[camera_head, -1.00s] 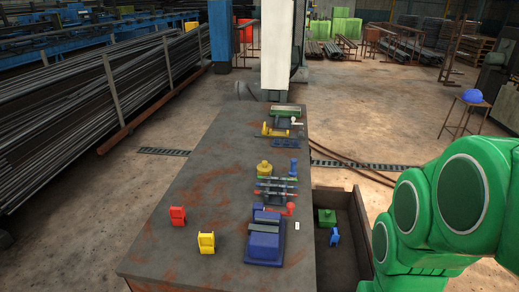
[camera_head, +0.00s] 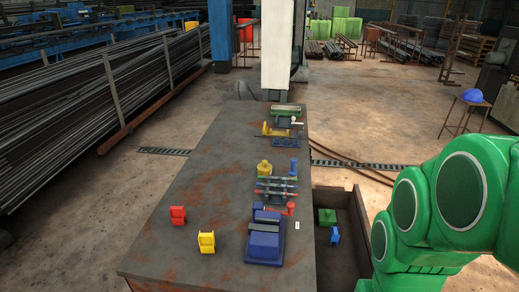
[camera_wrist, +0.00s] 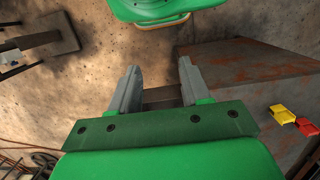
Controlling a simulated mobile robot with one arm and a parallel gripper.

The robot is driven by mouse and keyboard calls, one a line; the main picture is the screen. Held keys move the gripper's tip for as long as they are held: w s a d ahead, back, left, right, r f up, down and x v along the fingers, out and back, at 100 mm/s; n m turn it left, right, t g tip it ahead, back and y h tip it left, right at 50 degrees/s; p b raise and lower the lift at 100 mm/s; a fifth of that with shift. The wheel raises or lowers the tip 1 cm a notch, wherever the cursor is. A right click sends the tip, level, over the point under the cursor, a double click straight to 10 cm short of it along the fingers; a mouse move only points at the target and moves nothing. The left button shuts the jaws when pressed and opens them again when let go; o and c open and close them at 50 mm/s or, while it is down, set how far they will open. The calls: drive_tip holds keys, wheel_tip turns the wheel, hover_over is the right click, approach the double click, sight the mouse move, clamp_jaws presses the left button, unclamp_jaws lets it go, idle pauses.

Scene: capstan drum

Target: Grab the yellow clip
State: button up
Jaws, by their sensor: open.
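The yellow clip (camera_head: 206,242) stands upright on the dark, rust-stained table (camera_head: 190,200), near its front left. A red clip (camera_head: 178,215) stands just behind it and to the left. In the wrist view, the yellow clip (camera_wrist: 282,114) and the red clip (camera_wrist: 308,126) lie at the right edge, on the table (camera_wrist: 250,75). My gripper (camera_wrist: 158,80) is open, with nothing between its fingers. It is off to the side of the table and well apart from the clip. The head view shows my green arm at the right but not the fingers.
A blue vise-like block (camera_head: 266,245) stands right of the yellow clip. Behind it are a rack of rods (camera_head: 276,188) and a yellow and green device (camera_head: 280,128). An open bin (camera_head: 342,262) with a green block (camera_head: 327,216) and a blue clip (camera_head: 335,236) adjoins the table's right side.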

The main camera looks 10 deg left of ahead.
drive_tip(key=w+a+f+m+g+y, duration=0.1)
drive_tip(key=w+a+y, duration=0.2)
drive_tip(key=w+a, duration=0.35)
drive_tip(key=w+a+m+y, duration=0.2)
drive_tip(key=w+a, duration=0.2)
drive_tip(key=a, duration=0.6)
drive_tip(key=m+y, duration=0.8)
drive_tip(key=m, duration=0.5)
hover_over(208, 234)
drive_tip(key=d, duration=0.2)
wheel_tip(208, 234, down, 10)
drive_tip(key=shift+t, duration=0.4)
drive_tip(key=f, duration=0.3)
drive_tip(key=a+f, duration=0.1)
drive_tip(key=f, duration=0.4)
drive_tip(key=shift+s+a+f, duration=0.1)
drive_tip(key=shift+a+f, duration=0.5)
drive_tip(key=shift+a, duration=0.3)
clamp_jaws()
